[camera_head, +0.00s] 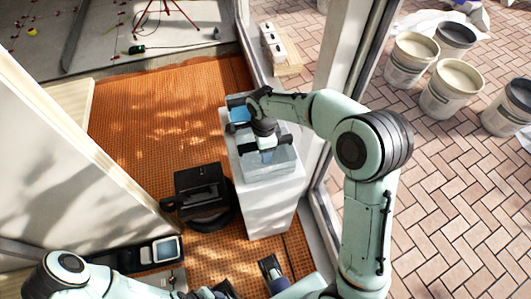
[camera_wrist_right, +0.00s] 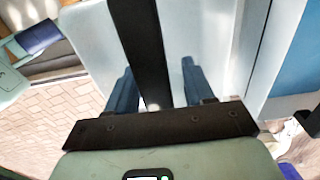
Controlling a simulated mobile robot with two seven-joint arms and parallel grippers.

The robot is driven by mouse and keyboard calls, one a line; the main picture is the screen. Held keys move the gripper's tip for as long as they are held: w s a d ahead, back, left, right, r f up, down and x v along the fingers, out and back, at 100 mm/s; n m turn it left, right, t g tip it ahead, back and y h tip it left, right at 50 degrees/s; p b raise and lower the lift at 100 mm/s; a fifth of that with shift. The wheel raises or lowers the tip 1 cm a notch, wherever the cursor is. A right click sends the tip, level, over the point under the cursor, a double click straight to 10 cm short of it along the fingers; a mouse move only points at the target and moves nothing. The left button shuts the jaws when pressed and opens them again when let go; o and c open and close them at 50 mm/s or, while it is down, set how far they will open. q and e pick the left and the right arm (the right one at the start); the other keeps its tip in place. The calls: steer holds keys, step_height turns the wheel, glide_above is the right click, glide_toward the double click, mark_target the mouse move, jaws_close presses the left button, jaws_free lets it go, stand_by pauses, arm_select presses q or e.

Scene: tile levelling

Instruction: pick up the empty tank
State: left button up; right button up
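A clear, pale tank (camera_head: 268,168) sits on top of a white pedestal (camera_head: 262,208). A black bar, apparently its handle, crosses its top. My right gripper (camera_head: 267,150) is over the tank, pointing down. In the right wrist view its two blue fingers (camera_wrist_right: 157,88) stand apart on either side of the black bar (camera_wrist_right: 150,50), with a gap showing beside the right finger. The gripper looks open around the bar.
A blue-filled container (camera_head: 238,113) sits just behind the tank. A black machine (camera_head: 203,192) stands left of the pedestal on orange matting (camera_head: 150,110). A pale panel (camera_head: 75,165) leans at left. Several buckets (camera_head: 452,88) stand on brick paving beyond the frame at right.

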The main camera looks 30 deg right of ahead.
jaws_close()
steer(key=shift+r, duration=0.15)
